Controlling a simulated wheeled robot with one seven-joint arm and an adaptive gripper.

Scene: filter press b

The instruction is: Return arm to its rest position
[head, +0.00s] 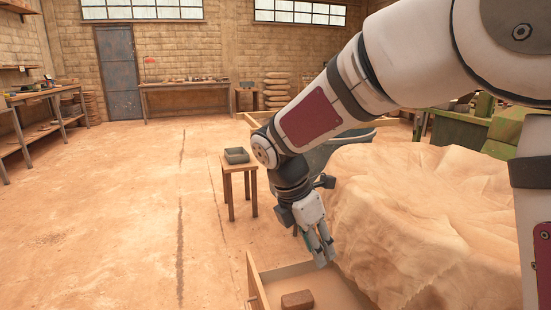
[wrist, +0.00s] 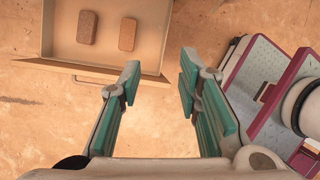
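My gripper (head: 324,252) hangs from the bent arm, fingers pointing down, at the lower middle of the head view. The arm reaches in from the upper right and bends down at the elbow. Below the fingers is a shallow wooden tray (head: 257,285), also at the top of the wrist view (wrist: 62,68). Two brown bricks (wrist: 87,27) (wrist: 127,34) lie apart in it; one brick (head: 297,299) shows in the head view.
A large sand-coloured mound (head: 430,215) stands close to the gripper's right. Workbenches line the back and left walls. The floor at left is clear.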

